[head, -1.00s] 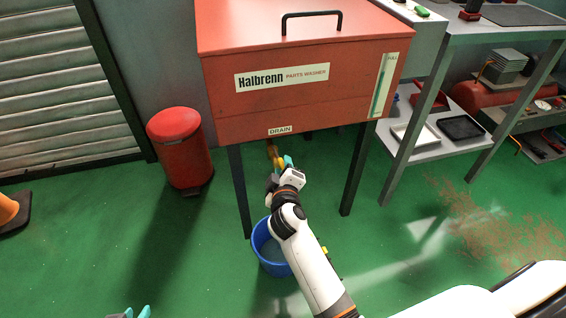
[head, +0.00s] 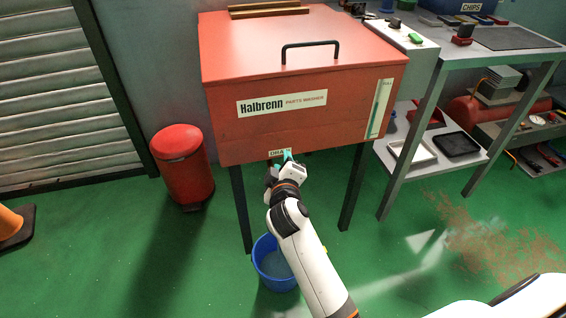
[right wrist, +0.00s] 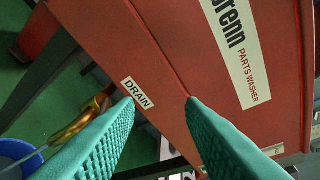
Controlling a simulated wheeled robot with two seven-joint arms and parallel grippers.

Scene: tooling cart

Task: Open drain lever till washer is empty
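The red parts washer (head: 300,70) stands on dark legs, with a gauge strip (head: 379,108) at its front right; its exact level is too small to read. My right gripper (head: 281,158) is in front of the DRAIN label, partly covering it. In the right wrist view its two teal fingers (right wrist: 160,115) are apart with nothing between them, and the DRAIN label (right wrist: 137,93) shows beyond. A brass-yellow drain fitting (right wrist: 85,122) is left of the fingers, below the washer. A thin pale line runs from it towards the blue bucket (head: 262,262). My left gripper is out of view.
A red bin (head: 182,165) stands left of the washer, and an orange cone (head: 12,225) is at the far left. A grey workbench (head: 425,75) with shelves and trays is on the right. Green floor in front is mostly clear.

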